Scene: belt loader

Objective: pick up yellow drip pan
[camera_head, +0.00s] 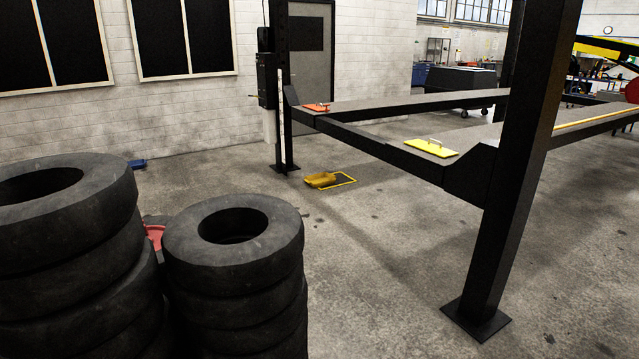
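A flat bright yellow plate with a small handle on top (431,148) lies on the near end of the right runway of the black lift. On the floor below the lift, a yellow-rimmed dark flat tray (345,180) lies beside a mustard-yellow lumpy object (320,179), and the two touch or overlap. I cannot tell for sure which of these yellow things is the drip pan. Neither of my grippers shows in the head view.
Two stacks of black tires (235,250) fill the left foreground, with a red object (155,235) partly hidden between them. A black lift post (515,180) stands at right. An orange plate (316,107) lies on the left runway.

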